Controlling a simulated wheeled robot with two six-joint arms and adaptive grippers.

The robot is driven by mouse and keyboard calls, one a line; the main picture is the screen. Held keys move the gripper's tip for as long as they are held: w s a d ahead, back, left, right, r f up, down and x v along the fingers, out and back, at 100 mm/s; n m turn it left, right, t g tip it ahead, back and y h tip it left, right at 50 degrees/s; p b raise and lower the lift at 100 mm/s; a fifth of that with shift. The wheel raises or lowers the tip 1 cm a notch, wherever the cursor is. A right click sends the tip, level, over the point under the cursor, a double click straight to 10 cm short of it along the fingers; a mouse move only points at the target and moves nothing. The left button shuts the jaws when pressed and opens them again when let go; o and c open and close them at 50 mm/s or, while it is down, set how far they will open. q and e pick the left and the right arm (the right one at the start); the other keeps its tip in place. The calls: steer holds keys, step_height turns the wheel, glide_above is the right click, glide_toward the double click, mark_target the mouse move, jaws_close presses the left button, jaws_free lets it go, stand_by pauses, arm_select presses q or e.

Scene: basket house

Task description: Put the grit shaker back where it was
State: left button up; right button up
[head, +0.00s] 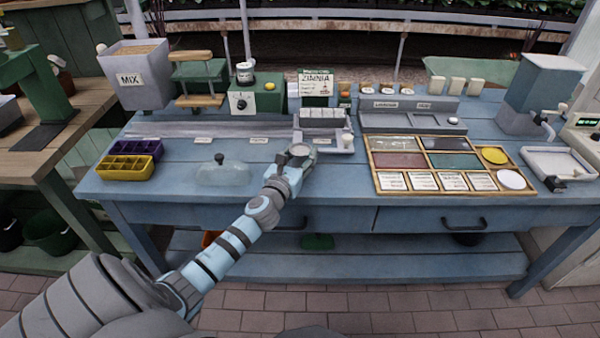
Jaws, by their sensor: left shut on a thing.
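My left gripper (289,160) reaches over the front middle of the blue bench (330,206). It is shut on a small round thing with a pale top, which looks like the grit shaker (300,150). My fingers hide most of it, and I cannot tell whether it touches the bench. Small white labels lie behind it, one at the left (203,140), one in the middle (258,140) and one close to the gripper (322,141). My right gripper is not in view.
A clear dome (221,174) stands left of the gripper. A grey rack (322,117) stands just behind it. A wooden divided tray (425,144) lies to the right. Yellow and purple trays (127,167) sit far left. A jar (244,73) stands on a green box (262,97).

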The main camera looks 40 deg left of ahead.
arm_select(q)
step_height(320, 180, down, 3)
steer(key=shift+s+r+b, duration=0.1)
steer(key=shift+r+b, duration=0.05)
steer(key=shift+b, duration=0.5)
steer(key=shift+s, duration=0.1)
steer(key=shift+r, duration=0.2)
steer(key=shift+f, duration=0.15)
steer(key=o, duration=1.3)
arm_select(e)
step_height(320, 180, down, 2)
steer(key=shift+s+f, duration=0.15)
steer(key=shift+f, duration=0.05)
